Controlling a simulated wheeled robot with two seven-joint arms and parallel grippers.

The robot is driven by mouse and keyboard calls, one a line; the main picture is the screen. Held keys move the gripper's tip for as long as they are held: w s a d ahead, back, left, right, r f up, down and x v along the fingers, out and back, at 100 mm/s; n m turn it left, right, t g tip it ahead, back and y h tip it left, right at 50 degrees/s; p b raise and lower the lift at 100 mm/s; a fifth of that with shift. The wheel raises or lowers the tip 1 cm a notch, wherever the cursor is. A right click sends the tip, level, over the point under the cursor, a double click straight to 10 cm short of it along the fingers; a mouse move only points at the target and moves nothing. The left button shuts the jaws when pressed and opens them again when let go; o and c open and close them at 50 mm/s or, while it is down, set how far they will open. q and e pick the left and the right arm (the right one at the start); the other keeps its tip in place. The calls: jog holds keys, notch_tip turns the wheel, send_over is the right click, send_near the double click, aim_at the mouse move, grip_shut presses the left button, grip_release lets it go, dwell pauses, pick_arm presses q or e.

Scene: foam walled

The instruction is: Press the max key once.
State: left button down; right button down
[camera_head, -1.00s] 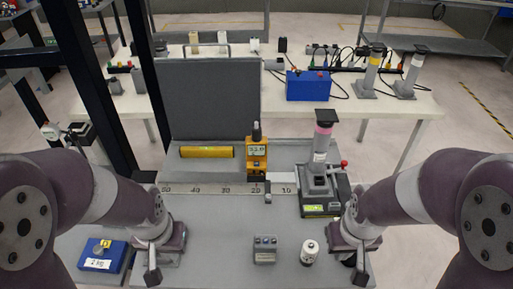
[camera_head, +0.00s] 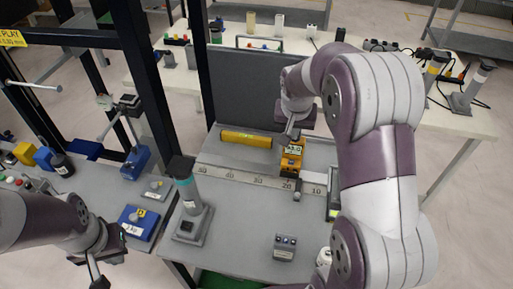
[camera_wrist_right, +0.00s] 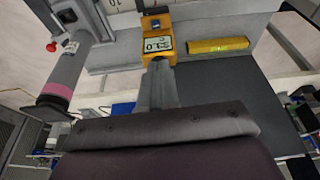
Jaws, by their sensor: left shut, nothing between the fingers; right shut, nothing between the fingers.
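A yellow gauge (camera_head: 291,160) with a small lit display stands on the ruled grey bench, by the scale strip. It also shows in the right wrist view (camera_wrist_right: 168,27), with a dark blue key (camera_wrist_right: 155,24) beside its display; I cannot read any key label. My right gripper (camera_head: 291,134) is shut and empty. Its fingertips (camera_wrist_right: 160,66) overlap the display's edge in the wrist view; I cannot tell whether they touch the gauge. My left gripper (camera_head: 96,280) is shut and empty at the lower left, far from the gauge.
A teal-banded post (camera_head: 188,210), a blue box (camera_head: 137,224) and a grey knob box (camera_head: 285,247) stand nearer. My right arm hides part of the bench's right side.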

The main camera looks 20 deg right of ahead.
jog(key=shift+s+d+m, duration=0.1)
jog(key=shift+s+m, duration=0.2)
jog(key=shift+s, duration=0.05)
jog(key=p, duration=0.2)
send_near(291, 161)
jog(key=x, duration=0.5)
jog(key=shift+w+d+f, duration=0.15)
jog(key=shift+w+f, duration=0.05)
jog(key=shift+f, duration=0.5)
jog(key=shift+f, duration=0.15)
